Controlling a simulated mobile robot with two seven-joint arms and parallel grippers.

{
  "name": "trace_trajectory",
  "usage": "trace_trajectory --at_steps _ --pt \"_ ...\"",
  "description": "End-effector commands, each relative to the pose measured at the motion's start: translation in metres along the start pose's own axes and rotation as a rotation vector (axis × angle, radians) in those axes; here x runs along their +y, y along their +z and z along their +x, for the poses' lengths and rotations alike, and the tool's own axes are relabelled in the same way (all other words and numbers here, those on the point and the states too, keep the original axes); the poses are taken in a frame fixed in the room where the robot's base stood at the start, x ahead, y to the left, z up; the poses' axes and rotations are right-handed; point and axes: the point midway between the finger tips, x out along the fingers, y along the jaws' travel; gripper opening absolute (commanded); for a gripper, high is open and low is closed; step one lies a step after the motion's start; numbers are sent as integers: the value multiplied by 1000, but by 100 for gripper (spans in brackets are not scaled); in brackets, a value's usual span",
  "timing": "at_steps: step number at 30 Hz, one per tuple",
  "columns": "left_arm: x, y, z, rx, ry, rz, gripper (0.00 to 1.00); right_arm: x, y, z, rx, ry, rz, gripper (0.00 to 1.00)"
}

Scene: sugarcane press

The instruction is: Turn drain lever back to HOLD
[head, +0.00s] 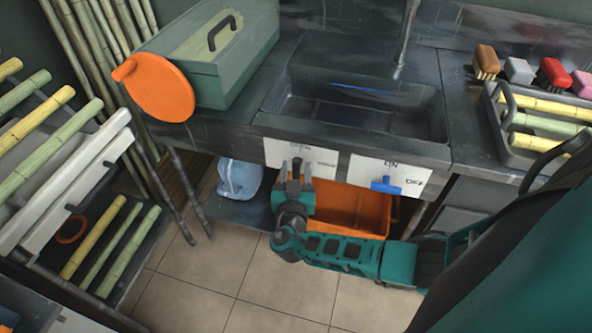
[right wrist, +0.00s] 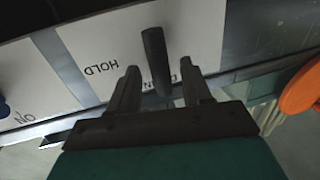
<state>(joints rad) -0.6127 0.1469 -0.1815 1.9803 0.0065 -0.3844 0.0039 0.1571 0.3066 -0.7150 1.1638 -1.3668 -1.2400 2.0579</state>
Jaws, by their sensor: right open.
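The dark drain lever (right wrist: 153,50) stands out from a white label panel (right wrist: 95,50) that reads HOLD, with another word partly hidden behind the lever and fingers. In the head view this panel (head: 322,160) is on the sink front, left of the blue lever. My right gripper (head: 296,172) is in front of it, open. In the right wrist view its two fingers (right wrist: 160,78) lie on either side of the lever, with visible gaps. The lever's free end is between them. My left gripper is not in view.
A blue lever (head: 385,185) sits on the ON/OFF panel to the right. An orange bin (head: 350,208) stands below the sink (head: 350,105). A green box (head: 212,60) with an orange disc (head: 155,88) is at upper left. Several brushes and a rack are at upper right.

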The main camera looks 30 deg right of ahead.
Motion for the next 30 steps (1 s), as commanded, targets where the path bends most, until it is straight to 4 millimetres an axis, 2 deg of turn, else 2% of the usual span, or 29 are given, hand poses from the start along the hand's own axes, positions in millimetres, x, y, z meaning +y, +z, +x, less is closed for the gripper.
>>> trace_trajectory --at_steps 8,23,30 --pt "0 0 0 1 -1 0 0 0 0 1 0 0 0 48" --pt "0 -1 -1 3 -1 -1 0 0 0 1 0 0 0 0" --pt "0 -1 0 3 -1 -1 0 0 0 0 -2 0 -8 0"
